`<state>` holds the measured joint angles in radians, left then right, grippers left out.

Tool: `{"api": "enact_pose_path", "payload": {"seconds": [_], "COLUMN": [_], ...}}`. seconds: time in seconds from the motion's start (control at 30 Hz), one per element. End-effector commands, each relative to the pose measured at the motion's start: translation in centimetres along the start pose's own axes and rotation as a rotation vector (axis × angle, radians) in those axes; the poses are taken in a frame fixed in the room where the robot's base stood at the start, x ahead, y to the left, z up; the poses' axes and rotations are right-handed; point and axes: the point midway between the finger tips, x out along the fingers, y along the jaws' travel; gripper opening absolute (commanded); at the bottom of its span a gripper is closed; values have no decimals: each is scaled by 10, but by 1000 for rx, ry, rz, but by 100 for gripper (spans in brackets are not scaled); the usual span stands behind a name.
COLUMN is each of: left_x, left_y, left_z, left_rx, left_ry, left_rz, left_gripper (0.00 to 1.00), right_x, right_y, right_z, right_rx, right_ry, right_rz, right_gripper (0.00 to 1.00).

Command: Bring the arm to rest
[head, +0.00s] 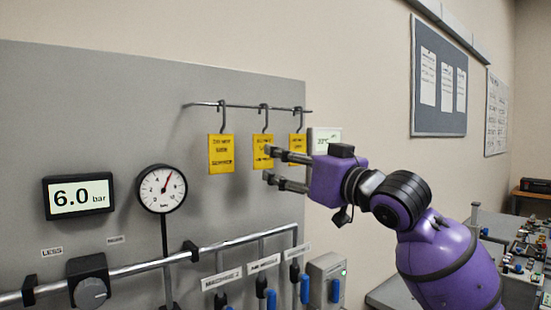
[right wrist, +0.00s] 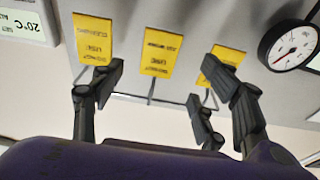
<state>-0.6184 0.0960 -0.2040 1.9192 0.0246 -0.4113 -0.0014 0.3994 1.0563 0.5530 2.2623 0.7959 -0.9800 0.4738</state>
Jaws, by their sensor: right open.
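My right gripper (head: 269,164) is open, its fingers pointing left toward the panel, with nothing between them. Its upper fingertip overlaps the right edge of the middle yellow tag (head: 261,146) in the head view; I cannot tell whether they touch. In the right wrist view the spread fingers of the right gripper (right wrist: 172,92) appear in front of the yellow tags, and the middle tag (right wrist: 161,52) shows between them. My purple right arm (head: 440,255) reaches up from the lower right. My left gripper is in neither view.
Yellow tags hang on hooks from a rail (head: 235,105) on the grey panel (head: 60,130). A thermometer display (head: 326,135) is close behind my gripper. A cluttered bench (head: 520,245) is right.

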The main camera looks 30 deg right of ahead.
Motion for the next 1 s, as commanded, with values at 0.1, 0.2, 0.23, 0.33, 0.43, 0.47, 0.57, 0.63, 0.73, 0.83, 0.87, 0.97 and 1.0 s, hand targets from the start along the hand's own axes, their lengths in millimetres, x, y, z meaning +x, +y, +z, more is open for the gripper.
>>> {"api": "enact_pose_path", "payload": {"seconds": [0.1, 0.2, 0.23, 0.33, 0.43, 0.47, 0.57, 0.63, 0.73, 0.83, 0.87, 0.97, 1.0], "left_x": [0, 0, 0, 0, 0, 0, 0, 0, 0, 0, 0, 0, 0], "left_y": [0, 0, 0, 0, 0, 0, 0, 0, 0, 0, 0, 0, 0], "left_z": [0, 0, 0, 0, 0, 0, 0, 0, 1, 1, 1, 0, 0], "left_rx": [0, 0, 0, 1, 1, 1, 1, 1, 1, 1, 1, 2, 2], "left_ry": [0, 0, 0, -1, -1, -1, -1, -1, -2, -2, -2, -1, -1], "left_rz": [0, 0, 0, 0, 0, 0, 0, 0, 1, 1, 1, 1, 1], "left_gripper": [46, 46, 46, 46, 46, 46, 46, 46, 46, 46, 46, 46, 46], "right_x": [-15, -21, -22, -23, -22, -21, -15, -9, -4, -8, -11, -28, -37], "right_y": [0, 0, 0, 0, 0, 1, 9, 17, 30, 37, 38, 38, 36], "right_z": [1, 0, 0, 0, 2, 5, 33, 69, 140, 218, 241, 316, 346], "right_rx": [1, 0, 0, 0, 1, 3, 12, 23, 37, 43, 44, 46, 45], "right_ry": [0, 0, 0, 0, -2, -6, -40, -82, -162, -246, -272, -354, -388], "right_rz": [1, 0, 0, -1, 0, 2, 15, 30, 59, 86, 93, 113, 120], "right_gripper": [67, 67, 67, 67, 67, 67, 67, 67, 67, 67, 67, 67, 67]}}
